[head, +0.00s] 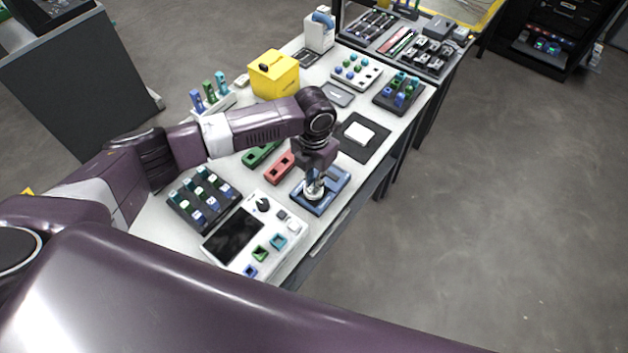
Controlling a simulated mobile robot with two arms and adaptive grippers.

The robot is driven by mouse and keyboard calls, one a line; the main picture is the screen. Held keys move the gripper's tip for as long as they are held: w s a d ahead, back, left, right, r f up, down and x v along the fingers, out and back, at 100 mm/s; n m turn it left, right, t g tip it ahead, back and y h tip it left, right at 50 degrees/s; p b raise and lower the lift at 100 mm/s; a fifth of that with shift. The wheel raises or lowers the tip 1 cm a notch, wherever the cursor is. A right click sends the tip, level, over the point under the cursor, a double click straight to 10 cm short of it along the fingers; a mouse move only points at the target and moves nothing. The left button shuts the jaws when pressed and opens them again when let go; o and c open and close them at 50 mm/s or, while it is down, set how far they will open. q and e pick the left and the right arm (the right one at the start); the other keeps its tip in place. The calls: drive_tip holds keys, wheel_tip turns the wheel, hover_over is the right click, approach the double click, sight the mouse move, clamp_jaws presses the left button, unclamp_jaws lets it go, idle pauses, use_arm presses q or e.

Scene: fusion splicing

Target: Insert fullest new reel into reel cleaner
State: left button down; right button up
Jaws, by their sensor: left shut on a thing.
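My left gripper (316,178) points down over a blue fixture (335,195) at the front right of the table. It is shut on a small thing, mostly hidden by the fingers. A round whitish part (313,194) shows just under the fingers, at the fixture's left side; I cannot tell whether it is the held thing or part of the fixture. A white unit with a blue top (320,31) stands at the table's far end. I cannot tell from this view which thing is the reel cleaner or how full any reel is. My right gripper is out of view.
A white device with a dark screen (234,235) lies left of the fixture. A red block (279,167), a dark rack (187,216), a yellow box (274,74), a black mat (372,143) and a dark tray (385,99) crowd the table. Open floor (480,200) lies right.

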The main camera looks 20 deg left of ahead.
use_arm(q)
drive_tip(key=shift+f+b, duration=0.4)
drive_tip(key=shift+f, duration=0.55)
idle(0.5)
drive_tip(key=c, duration=1.9)
unclamp_jaws()
wheel_tip(320, 180, up, 6)
drive_tip(key=p, duration=0.5)
drive_tip(key=shift+p, duration=0.4)
